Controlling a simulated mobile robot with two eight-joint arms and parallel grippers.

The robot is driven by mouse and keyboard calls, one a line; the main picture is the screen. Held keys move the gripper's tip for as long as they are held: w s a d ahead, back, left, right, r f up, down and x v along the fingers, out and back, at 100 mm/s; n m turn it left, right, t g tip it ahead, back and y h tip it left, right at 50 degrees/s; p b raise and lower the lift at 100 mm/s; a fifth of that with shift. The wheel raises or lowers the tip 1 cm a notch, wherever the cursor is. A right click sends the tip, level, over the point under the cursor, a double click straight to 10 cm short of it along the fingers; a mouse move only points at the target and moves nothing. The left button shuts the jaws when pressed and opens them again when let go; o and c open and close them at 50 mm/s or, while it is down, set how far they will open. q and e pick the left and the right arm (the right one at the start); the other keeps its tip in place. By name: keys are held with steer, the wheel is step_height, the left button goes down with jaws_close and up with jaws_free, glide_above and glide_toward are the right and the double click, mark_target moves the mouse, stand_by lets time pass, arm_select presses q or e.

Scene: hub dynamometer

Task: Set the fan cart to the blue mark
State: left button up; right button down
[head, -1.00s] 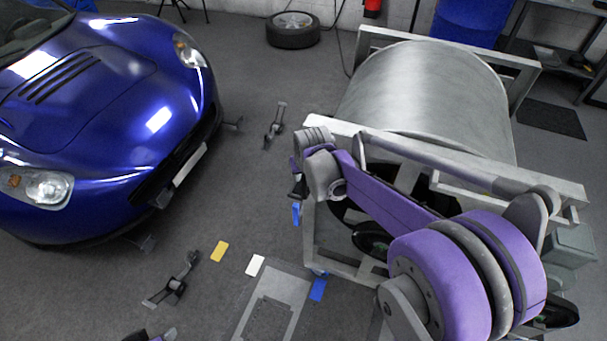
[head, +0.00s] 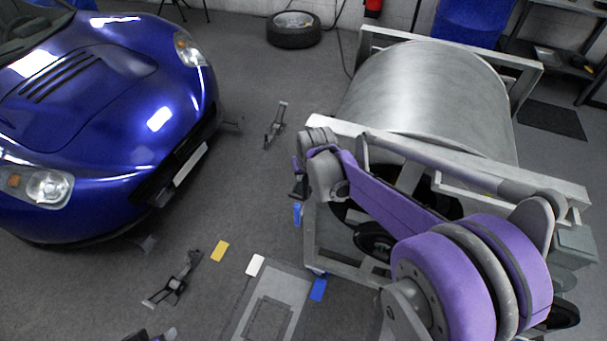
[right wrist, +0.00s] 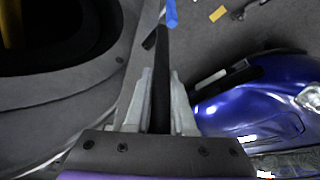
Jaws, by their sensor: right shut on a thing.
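The fan cart (head: 333,262) is a pale metal frame on wheels carrying a large grey drum (head: 425,95), right of centre in the head view. My right gripper (head: 298,188) is at its near left side. In the right wrist view, the right gripper (right wrist: 158,110) is shut on a dark upright bar (right wrist: 161,80). A blue mark (head: 318,289) lies on the floor just beside the cart's near lower corner. White (head: 255,265) and yellow (head: 220,251) marks lie to its left. My left gripper (head: 150,335) barely shows at the bottom edge; its jaws are unclear.
A blue car (head: 110,110) stands at left, with open floor between it and the cart. Dark metal stands lie on the floor (head: 276,125) and nearer (head: 175,282). A floor plate (head: 272,305) lies at the bottom. A tyre (head: 293,28) lies by the back wall.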

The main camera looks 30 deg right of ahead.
steer(key=shift+s+d, duration=0.7)
steer(key=shift+s, duration=0.15)
steer(key=c, duration=1.1)
jaws_free()
steer(key=shift+s+d, duration=0.15)
steer(key=shift+o, duration=0.2)
steer(key=shift+w+a+r, duration=0.1)
steer(key=shift+w+a, duration=0.1)
steer(key=shift+w, duration=0.05)
steer(key=d+p+v, duration=0.1)
steer(key=v, duration=0.9)
steer(key=shift+s+a+r, duration=0.35)
steer(key=shift+a, duration=0.1)
